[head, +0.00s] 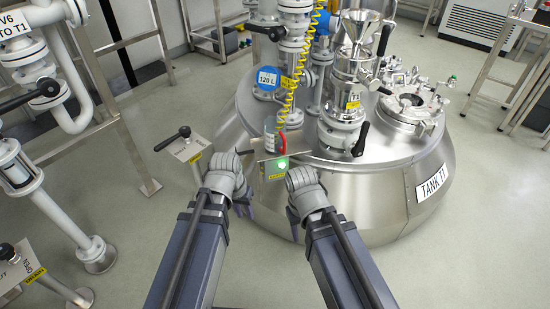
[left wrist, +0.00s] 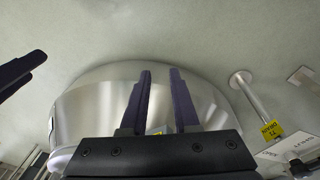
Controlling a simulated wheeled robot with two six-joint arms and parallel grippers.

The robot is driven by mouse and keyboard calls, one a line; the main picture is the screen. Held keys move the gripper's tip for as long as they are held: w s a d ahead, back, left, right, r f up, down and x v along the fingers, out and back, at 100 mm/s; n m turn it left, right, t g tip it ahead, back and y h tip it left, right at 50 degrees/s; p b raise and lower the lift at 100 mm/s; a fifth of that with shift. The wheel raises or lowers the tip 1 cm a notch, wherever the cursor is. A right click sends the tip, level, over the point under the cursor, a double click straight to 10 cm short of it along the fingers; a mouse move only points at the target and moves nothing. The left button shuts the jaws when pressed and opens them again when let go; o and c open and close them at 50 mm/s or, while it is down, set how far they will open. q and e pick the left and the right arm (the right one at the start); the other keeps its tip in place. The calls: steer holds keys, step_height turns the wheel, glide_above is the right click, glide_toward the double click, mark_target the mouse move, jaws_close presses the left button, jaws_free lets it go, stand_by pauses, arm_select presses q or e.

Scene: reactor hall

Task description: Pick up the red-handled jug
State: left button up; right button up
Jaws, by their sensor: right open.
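The red-handled jug (head: 270,130) is a small clear vessel in the middle of the head view. Its red handle is on its right side. It appears to stand upright on a small metal shelf (head: 262,155) at the tank's near side, below a yellow coiled hose. My left gripper (head: 245,208) hangs below and left of the shelf, apart from the jug. In the left wrist view (left wrist: 160,72) its fingers are apart with nothing between them. My right gripper (head: 293,225) is below and right of the shelf, open and empty. The left wrist view does not show the jug.
The steel tank T1 (head: 350,195) fills the space behind and right of my grippers. Pipes and valves (head: 292,50) rise behind the jug. A lever post (head: 186,147) stands left of the shelf. Floor (head: 110,195) is clear between it and the left pipework.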

arm_select(q)
step_height(320, 180, down, 7)
steer(key=w+d+m+h+b, duration=0.1)
steer(key=w+h+b, duration=0.1)
steer(key=b, duration=0.3)
steer(key=m+t+h+b, duration=0.5)
steer(key=m+t+h, duration=0.2)
steer(key=t+h, duration=0.35)
glide_toward(284, 148)
steer(key=shift+g, duration=0.35)
steer(key=x, duration=0.5)
steer(key=shift+w+d+r, duration=0.15)
steer(key=shift+w, duration=0.25)
steer(key=x, duration=0.7)
steer(key=shift+w+d+r, duration=0.2)
steer(key=shift+w+r, duration=0.2)
steer(key=shift+r, duration=0.25)
steer(key=shift+h, duration=0.25)
jaws_close()
arm_select(e)
step_height(284, 148, down, 12)
steer(key=shift+f, duration=0.1)
